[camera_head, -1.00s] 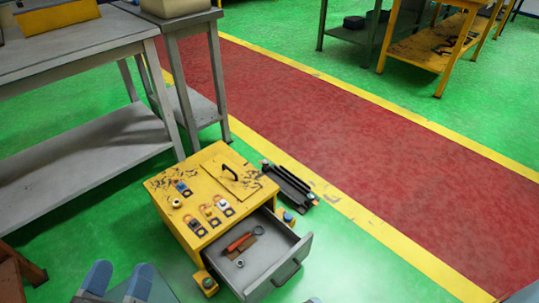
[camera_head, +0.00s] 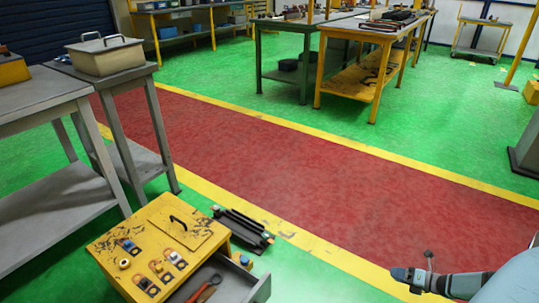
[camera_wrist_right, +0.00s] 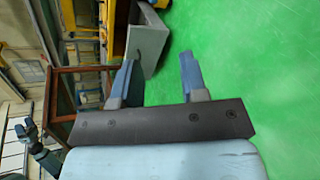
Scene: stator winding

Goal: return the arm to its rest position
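My right arm comes in at the lower right of the head view, blue-grey, and its gripper (camera_head: 400,274) is over the yellow floor line and the green floor. In the right wrist view the two blue fingers of this gripper (camera_wrist_right: 158,60) stand well apart with nothing between them. The gripper is open and empty. It is to the right of the yellow cabinet (camera_head: 160,222) and apart from it. My left gripper does not show in the head view.
The cabinet has an open grey drawer (camera_head: 258,288) holding a red-handled tool. A black rack (camera_head: 243,230) lies beside it. Grey tables (camera_head: 60,205) stand at left, with a lidded box (camera_head: 105,56). A yellow workbench (camera_head: 345,92) stands behind. The red walkway (camera_head: 300,165) is clear.

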